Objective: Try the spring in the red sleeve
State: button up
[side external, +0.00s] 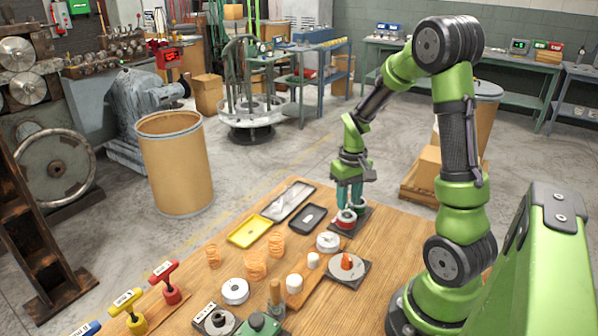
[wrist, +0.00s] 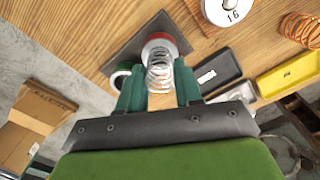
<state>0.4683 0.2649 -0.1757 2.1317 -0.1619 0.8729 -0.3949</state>
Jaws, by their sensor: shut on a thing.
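My gripper (side external: 350,203) is low over a dark plate (side external: 363,226) at the far right of the table. In the wrist view its teal fingers (wrist: 160,85) are shut on a silver coil spring (wrist: 159,70). The red sleeve (side external: 346,217) stands on the plate; it also shows in the wrist view (wrist: 174,40) with a pale inside. The spring's far end overlaps the sleeve's mouth there; I cannot tell how deep it sits. A green sleeve (wrist: 119,77) is beside it, partly behind a finger. The spring is hard to make out in the side view.
A black tray (side external: 308,219), a yellow tray (side external: 249,231) and a grey tray (side external: 289,202) lie left of the plate. Copper springs (side external: 256,264), white weights (side external: 328,242) and an orange cone on a plate (side external: 347,262) stand nearer. A cardboard drum (side external: 175,165) is off the table.

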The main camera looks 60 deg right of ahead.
aim_at(349, 198)
jog(key=shift+r, duration=2.25)
jog(key=shift+r, duration=0.2)
